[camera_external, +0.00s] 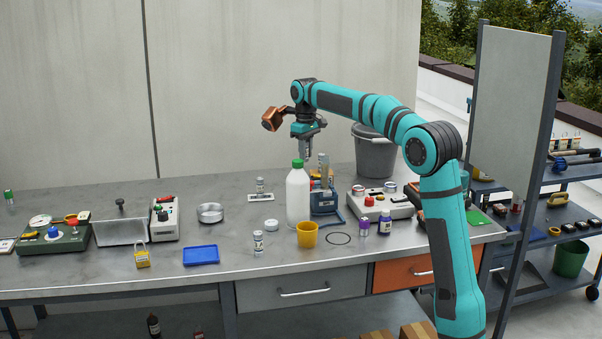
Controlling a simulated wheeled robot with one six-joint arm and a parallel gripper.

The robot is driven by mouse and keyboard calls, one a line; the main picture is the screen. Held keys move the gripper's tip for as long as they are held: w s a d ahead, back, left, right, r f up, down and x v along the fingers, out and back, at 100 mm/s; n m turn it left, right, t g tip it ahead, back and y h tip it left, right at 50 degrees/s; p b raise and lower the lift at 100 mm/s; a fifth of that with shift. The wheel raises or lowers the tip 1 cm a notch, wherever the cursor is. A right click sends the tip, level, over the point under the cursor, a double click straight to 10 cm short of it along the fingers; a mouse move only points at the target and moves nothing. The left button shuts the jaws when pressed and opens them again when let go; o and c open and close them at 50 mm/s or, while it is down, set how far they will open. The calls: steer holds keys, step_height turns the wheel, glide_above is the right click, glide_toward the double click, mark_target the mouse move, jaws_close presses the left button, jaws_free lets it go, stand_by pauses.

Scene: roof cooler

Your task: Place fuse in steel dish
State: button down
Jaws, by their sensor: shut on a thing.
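The steel dish (210,218) is a shallow, round metal dish on the bench, left of centre. It looks empty. My gripper (306,153) points down above the bench, behind and above the white bottle, well to the right of the dish and higher than it. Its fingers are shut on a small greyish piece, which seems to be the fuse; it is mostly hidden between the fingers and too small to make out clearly.
A tall white bottle (298,200) with a green cap stands below my gripper, with a blue holder (324,203) beside it. A blue tray (201,256) and yellow cup (307,236) lie in front.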

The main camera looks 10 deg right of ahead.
steer(key=s+a+n, duration=0.2)
steer(key=a, duration=0.7)
steer(key=s+a+n, duration=0.2)
steer(key=a, duration=0.6)
steer(key=n, duration=0.4)
glide_toward(210, 205)
steer(key=s+r, duration=0.1)
steer(key=s, duration=0.3)
steer(key=shift+f, duration=4.5)
steer(key=shift+f, duration=0.1)
steer(key=c, duration=1.2)
jaws_free()
steer(key=shift+c, duration=0.2)
steer(key=shift+o, duration=0.2)
step_height(210, 205, up, 12)
